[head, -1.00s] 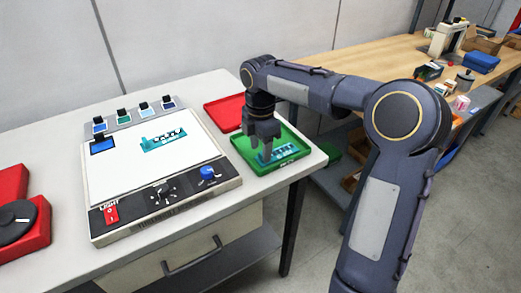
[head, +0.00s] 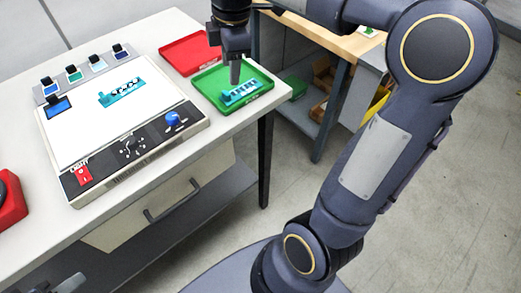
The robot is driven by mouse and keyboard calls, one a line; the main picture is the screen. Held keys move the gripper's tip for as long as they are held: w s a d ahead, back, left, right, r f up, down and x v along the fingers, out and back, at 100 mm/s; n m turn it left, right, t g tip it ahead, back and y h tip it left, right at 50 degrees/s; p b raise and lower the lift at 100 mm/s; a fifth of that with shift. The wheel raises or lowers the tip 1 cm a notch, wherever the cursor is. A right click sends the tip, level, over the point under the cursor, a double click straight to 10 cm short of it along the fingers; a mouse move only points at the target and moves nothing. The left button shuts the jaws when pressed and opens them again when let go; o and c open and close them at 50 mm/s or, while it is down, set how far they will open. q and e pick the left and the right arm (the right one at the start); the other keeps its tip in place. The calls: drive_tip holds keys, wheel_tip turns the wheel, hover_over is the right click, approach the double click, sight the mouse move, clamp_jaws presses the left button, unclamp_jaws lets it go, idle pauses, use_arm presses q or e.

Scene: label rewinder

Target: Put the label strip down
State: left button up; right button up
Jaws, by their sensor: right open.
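A teal label strip (head: 242,91) with white markings lies in the green tray (head: 209,88) at the table's right end. My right gripper (head: 235,79) points down into this tray, open, with its fingertips right at the strip. I cannot tell whether they touch it. A similar teal strip (head: 122,92) lies on the white lit panel of the light box (head: 85,130). A small grey part at the bottom left edge looks like the tip of my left gripper (head: 68,284); its jaws cannot be made out.
An empty red tray (head: 188,52) lies behind the green one. Several colour sample tiles stand along the light box's back edge. A red device (head: 10,205) is at the left. The light box has a red switch (head: 84,175) and blue knob (head: 173,120). Another bench (head: 312,38) stands beyond.

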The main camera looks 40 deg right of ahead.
drive_tip(key=s+a+f+m+t+y+p, duration=0.1)
drive_tip(key=s+f+m, duration=0.3)
drive_tip(key=s+m, duration=0.4)
drive_tip(key=s+a+f+m+t+y+p, duration=0.1)
drive_tip(key=s+a+f+m+t+y, duration=0.1)
drive_tip(key=s+m, duration=0.6)
drive_tip(key=s+a+f+t, duration=0.1)
drive_tip(key=s+a+f, duration=0.1)
drive_tip(key=s, duration=0.1)
drive_tip(key=shift+s+a+p, duration=0.2)
drive_tip(key=shift+a+p, duration=0.05)
drive_tip(key=shift+p, duration=0.05)
